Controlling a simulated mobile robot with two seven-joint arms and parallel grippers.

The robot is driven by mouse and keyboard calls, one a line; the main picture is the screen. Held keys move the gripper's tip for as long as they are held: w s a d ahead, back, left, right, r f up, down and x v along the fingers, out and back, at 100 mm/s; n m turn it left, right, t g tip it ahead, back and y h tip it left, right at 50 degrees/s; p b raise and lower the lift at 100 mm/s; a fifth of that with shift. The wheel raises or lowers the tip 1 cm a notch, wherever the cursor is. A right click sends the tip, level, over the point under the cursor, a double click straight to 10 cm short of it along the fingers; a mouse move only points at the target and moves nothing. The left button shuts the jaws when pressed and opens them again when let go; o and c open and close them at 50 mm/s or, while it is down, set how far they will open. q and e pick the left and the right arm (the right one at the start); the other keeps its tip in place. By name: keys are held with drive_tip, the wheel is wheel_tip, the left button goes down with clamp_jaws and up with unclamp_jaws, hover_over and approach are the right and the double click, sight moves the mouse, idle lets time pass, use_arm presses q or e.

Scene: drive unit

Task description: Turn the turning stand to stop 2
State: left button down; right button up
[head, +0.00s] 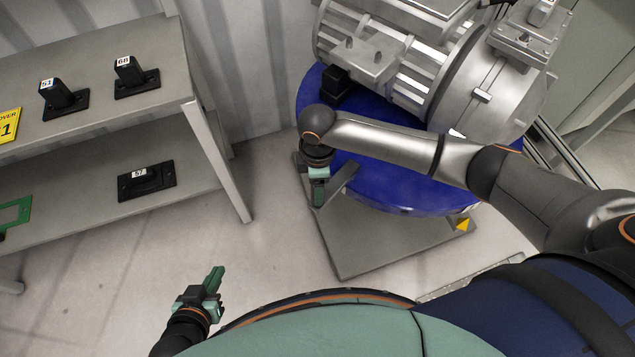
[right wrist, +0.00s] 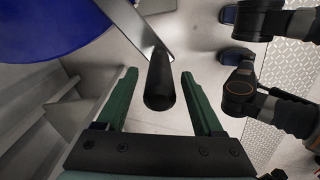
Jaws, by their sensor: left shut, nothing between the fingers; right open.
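The turning stand has a blue round top (head: 400,195) above a grey base plate (head: 385,245), with a large grey motor unit (head: 400,60) on it. A yellow triangle mark (head: 463,224) sits at the base's right corner. My right gripper (head: 318,192) points down at the stand's left edge. In the right wrist view its green fingers are open, one on each side of a dark round-ended handle (right wrist: 160,90); neither clearly touches it. My left gripper (head: 214,278) is shut and empty over the floor at lower left. Stop numbers are not readable.
A grey shelf unit (head: 205,140) stands at the left. It holds black fixtures tagged 51 (head: 62,98), 68 (head: 135,80) and 57 (head: 146,182), a yellow sign (head: 8,125) and a green frame (head: 14,214). Floor between shelf and stand is clear.

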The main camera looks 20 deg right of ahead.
clamp_jaws()
idle(0.4)
idle(0.9)
